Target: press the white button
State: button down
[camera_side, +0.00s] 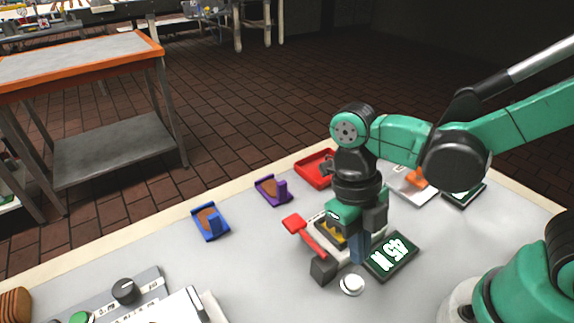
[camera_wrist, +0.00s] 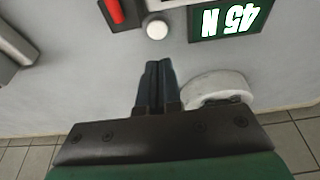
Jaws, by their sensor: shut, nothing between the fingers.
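The white button (camera_side: 352,284) is a small round cap on the grey table, in front of a press-like device with a red lever (camera_side: 312,238). In the wrist view the button (camera_wrist: 157,29) lies just beyond my fingertips, near the top edge. My gripper (camera_side: 360,258) points down close behind the button in the side view. Its dark fingers (camera_wrist: 156,66) are together and empty. I see a gap between fingertips and button in the wrist view; their height above the table is hard to tell. A dark display (camera_side: 391,257) reading "45 N" stands beside the button.
The display (camera_wrist: 228,18) and red lever (camera_wrist: 115,11) flank the button in the wrist view. Blue (camera_side: 210,223) and purple (camera_side: 272,190) holders and a red tray (camera_side: 316,169) stand further back. A panel with a black knob (camera_side: 125,291) is at front left.

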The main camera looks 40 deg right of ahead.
aim_at(353, 282)
jog(key=x, duration=0.3)
jog(key=shift+w+f, duration=0.2)
jog(key=shift+w, duration=0.05)
jog(key=shift+f, duration=1.05)
jog(key=shift+w+f, duration=0.1)
jog(key=shift+f, duration=0.8)
jog(key=shift+r, duration=0.55)
jog(key=s+v, duration=0.1)
jog(key=v, duration=1.2)
jog(key=shift+r, duration=0.1)
